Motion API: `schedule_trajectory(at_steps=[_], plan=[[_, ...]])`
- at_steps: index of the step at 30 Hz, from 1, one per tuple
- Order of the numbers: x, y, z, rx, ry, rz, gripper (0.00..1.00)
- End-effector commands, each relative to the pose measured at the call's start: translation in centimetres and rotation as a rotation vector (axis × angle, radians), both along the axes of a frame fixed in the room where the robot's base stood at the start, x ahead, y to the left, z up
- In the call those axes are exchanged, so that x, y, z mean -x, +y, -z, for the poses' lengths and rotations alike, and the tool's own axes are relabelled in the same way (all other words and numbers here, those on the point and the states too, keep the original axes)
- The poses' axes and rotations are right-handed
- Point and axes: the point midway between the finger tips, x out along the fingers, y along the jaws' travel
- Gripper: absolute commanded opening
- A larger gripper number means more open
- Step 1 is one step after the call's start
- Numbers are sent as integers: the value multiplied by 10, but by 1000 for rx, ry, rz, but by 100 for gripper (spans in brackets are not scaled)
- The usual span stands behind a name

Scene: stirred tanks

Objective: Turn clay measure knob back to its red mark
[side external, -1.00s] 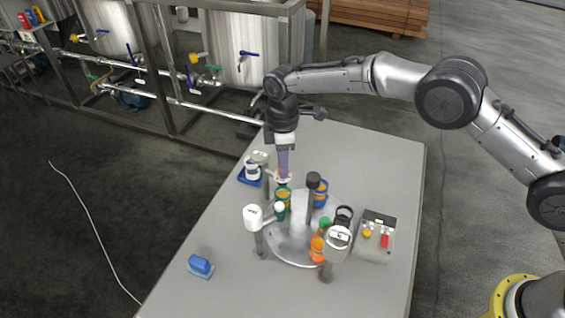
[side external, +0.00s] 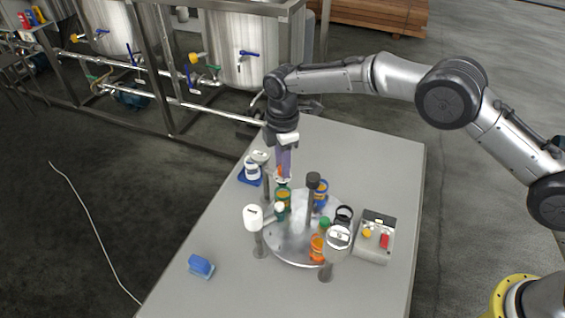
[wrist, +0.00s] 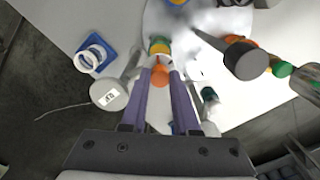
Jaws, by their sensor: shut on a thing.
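My gripper (side external: 283,174) points down over the far side of the round metal plate, and its two purple fingers are closed on a small orange knob (wrist: 160,72). Most of the knob shows between the fingers in the wrist view; the side view shows only a bit of orange at the fingertips. I take it to be the clay measure knob, but I read no label. A green and yellow container (side external: 284,196) stands just below the fingertips. A grey round head (wrist: 108,95) with a white label sits left of the fingers. I cannot make out a red mark.
The round metal plate (side external: 290,256) carries several containers and a dark-topped post (side external: 313,181). Heads on posts stand around it, including a white one (side external: 253,218). A control box (side external: 375,238) is at right, and a blue block (side external: 201,266) lies front left. The table's front left is otherwise clear.

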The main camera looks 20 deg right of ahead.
Motion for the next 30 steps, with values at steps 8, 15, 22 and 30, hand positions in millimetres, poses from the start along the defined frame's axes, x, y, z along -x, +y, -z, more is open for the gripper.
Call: schedule_trajectory(at_steps=[8,15,22,30], plan=[[0,0,-1,-1,-2,-1,59],[0,0,-1,0,-1,0,59],[-1,1,-26,-2,-5,0,59],[-1,1,-85,-3,-6,0,59]])
